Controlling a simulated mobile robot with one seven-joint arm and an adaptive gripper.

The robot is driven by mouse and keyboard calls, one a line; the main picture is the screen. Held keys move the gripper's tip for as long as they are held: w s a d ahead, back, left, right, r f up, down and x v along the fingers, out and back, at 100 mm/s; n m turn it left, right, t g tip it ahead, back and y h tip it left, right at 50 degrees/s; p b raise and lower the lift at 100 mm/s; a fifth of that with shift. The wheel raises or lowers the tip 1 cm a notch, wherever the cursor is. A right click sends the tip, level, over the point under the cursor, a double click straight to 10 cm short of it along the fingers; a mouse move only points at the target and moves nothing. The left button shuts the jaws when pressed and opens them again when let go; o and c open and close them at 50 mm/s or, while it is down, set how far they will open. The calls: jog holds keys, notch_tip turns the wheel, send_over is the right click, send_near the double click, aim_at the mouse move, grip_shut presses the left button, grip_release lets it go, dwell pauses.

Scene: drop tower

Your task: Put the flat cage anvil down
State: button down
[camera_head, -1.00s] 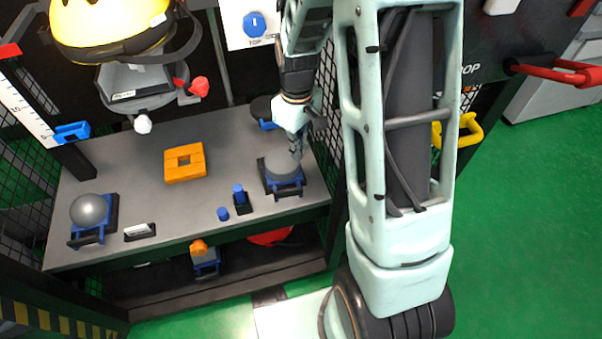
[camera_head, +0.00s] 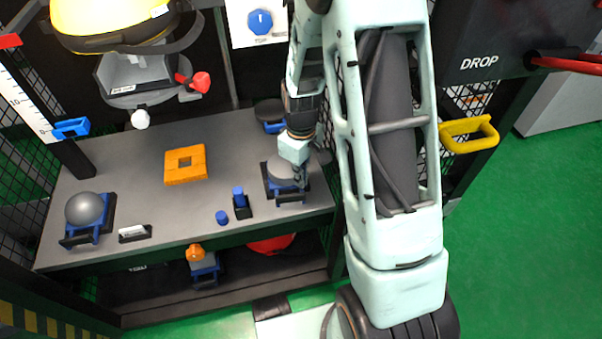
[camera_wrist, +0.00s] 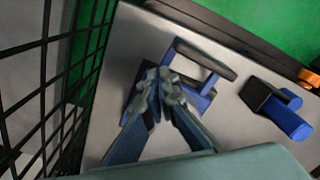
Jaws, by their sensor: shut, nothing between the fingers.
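A grey flat-topped anvil (camera_head: 280,172) on a blue base with a black front handle sits at the right end of the bench. My gripper (camera_head: 301,182) is shut and empty, its fingertips right over or beside this anvil. In the wrist view, the shut fingertips (camera_wrist: 158,88) cover part of the blue base (camera_wrist: 183,97), and the black handle (camera_wrist: 206,59) shows beyond them. I cannot tell if they touch. The grey top is mostly hidden there. A darker flat disc on a blue base (camera_head: 269,110) stands behind, partly hidden by my arm.
On the bench (camera_head: 130,180) are a round-topped anvil (camera_head: 85,209), an orange square block (camera_head: 185,165), and a blue peg (camera_head: 239,196) in a black holder. A yellow helmet (camera_head: 110,25) hangs above. Mesh stands right of the anvil.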

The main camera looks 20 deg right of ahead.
dwell(0.3)
jog(key=shift+w+a+p, duration=0.3)
jog(key=shift+w+a, duration=0.3)
jog(key=shift+w, duration=0.2)
jog(key=shift+w+r, duration=0.1)
jog(key=shift+r, duration=0.2)
jog(key=r+p, duration=0.2)
jog(key=r, duration=0.1)
jog(key=r+p, duration=0.5)
jog(key=r, duration=0.1)
jog(key=shift+s+r+p, duration=0.15)
jog(key=shift+s+p, duration=0.15)
jog(key=shift+p, duration=0.1)
